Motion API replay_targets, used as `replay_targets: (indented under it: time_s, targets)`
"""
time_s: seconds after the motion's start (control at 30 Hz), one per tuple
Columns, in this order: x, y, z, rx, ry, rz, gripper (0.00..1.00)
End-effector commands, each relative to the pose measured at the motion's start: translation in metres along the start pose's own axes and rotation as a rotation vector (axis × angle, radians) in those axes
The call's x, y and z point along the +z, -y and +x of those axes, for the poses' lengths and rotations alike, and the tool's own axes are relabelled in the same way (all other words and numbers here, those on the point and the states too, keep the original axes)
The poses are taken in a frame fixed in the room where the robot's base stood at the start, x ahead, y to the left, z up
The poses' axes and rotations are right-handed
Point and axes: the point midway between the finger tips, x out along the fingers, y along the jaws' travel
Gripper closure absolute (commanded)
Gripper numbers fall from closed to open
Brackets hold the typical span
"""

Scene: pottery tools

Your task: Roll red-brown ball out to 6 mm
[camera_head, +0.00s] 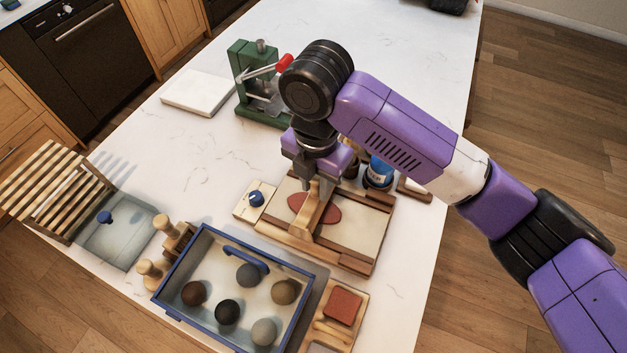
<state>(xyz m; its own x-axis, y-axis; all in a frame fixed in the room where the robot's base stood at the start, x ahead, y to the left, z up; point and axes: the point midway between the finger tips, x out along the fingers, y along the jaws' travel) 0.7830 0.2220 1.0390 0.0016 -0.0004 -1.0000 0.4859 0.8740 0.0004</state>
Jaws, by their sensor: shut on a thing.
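The red-brown clay (332,214) lies as a flattened oval on the rolling board (365,222), which has brown rails along its edges. My gripper (319,184) is above the board, pointing down, and is shut on a light wooden roller (309,225). I cannot read the clay's thickness from this view.
A blue-rimmed tray (175,276) with several clay balls stands at the front. A red block (343,306) sits at its right. A green press (246,72) and a white slab (199,92) stand behind. A blue-labelled jar (379,171) stands close behind the board.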

Motion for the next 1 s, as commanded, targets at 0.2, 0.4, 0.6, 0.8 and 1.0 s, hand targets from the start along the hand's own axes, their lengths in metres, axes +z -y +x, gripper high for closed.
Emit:
replay_targets:
  time_s: [0.2, 0.4, 0.6, 0.8, 1.0]
  targets:
    - [0.000, 0.014, 0.002, -0.006, -0.005, 0.001, 1.00]
    - [0.000, 0.015, 0.002, -0.005, -0.005, -0.001, 1.00]
    - [0.000, 0.016, 0.001, -0.005, -0.005, -0.002, 1.00]
    - [0.001, 0.027, 0.003, -0.004, -0.006, -0.002, 1.00]
    - [0.002, 0.033, 0.004, -0.005, -0.006, -0.003, 1.00]
